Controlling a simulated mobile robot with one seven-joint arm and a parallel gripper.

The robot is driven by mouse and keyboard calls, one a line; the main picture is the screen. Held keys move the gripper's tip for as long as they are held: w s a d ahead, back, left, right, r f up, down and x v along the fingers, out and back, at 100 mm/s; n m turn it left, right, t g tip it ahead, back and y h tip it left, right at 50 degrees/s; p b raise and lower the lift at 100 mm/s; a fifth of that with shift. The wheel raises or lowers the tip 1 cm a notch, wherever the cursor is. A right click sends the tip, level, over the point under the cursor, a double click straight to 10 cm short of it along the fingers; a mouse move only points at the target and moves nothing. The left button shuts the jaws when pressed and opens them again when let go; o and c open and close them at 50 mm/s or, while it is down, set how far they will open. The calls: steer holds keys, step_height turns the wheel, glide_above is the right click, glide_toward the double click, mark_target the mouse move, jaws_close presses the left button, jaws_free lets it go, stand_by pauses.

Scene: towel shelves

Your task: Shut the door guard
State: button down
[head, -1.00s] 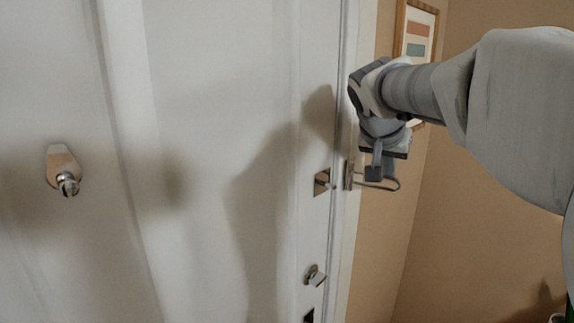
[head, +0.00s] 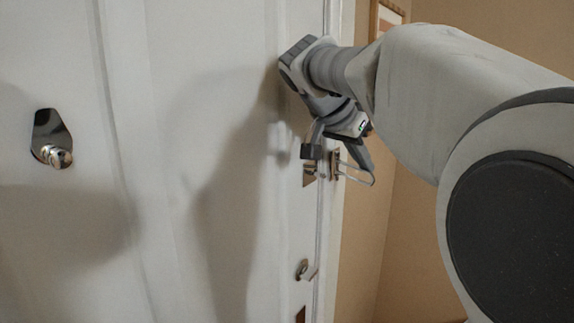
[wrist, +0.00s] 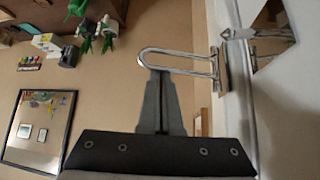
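The door guard's metal loop (head: 358,178) is hinged on the door frame and sticks out to the right, away from the door. The loop also shows in the wrist view (wrist: 178,52), its rounded end to the left. The guard's plate with a knob (head: 308,175) is on the door edge, partly hidden by my gripper; the plate shows in the wrist view (wrist: 272,36) too. My gripper (head: 311,152) is shut and empty, its fingers together. In the wrist view its tips (wrist: 160,73) overlap the loop's near bar; I cannot tell whether they touch.
The white door (head: 210,150) is closed and fills the left. A door viewer or hook fitting (head: 50,140) is on it, and a latch knob (head: 305,270) is lower near the edge. A tan wall (head: 400,240) stands close to the right. A framed picture (head: 386,18) hangs there.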

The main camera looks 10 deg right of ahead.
steer(key=shift+s+a+f+b, duration=0.1)
steer(key=shift+s+a+b, duration=0.1)
steer(key=shift+a+b, duration=0.5)
steer(key=shift+a, duration=1.05)
steer(key=shift+r, duration=0.2)
